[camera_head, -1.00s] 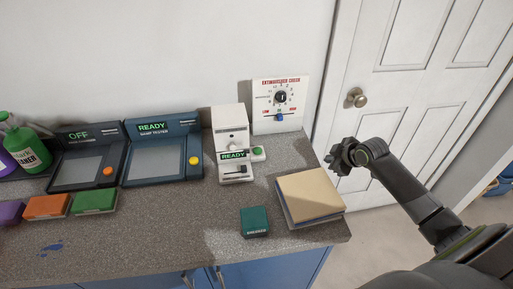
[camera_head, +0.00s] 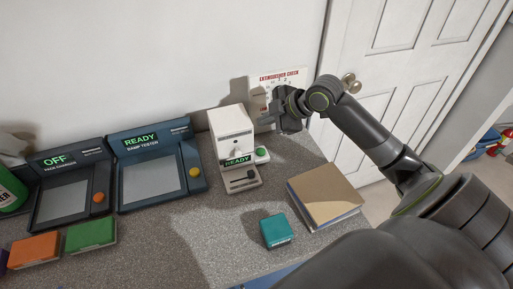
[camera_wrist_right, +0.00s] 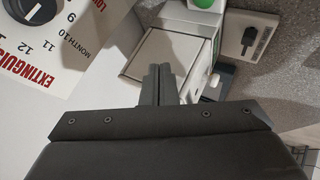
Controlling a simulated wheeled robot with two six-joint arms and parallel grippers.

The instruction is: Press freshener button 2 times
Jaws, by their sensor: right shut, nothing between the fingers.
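A white box-shaped device (camera_head: 232,135) with a READY display stands at the back of the counter; I take it as the freshener. Its green button (camera_head: 262,154) sits on a small side ledge at its right. My right gripper (camera_head: 270,119) is shut and empty, raised just right of the device's upper part, above the green button and apart from it. In the right wrist view the shut fingers (camera_wrist_right: 160,75) lie across the device's pale top (camera_wrist_right: 170,55), and the green button (camera_wrist_right: 204,3) is cut by the top edge. My left gripper is not in view.
An extinguisher check panel (camera_head: 290,82) stands behind my right gripper, partly hidden. A damp tester (camera_head: 155,165) and another device (camera_head: 70,190) stand left. A teal box (camera_head: 276,231) and a stack of books or folders (camera_head: 325,195) lie in front.

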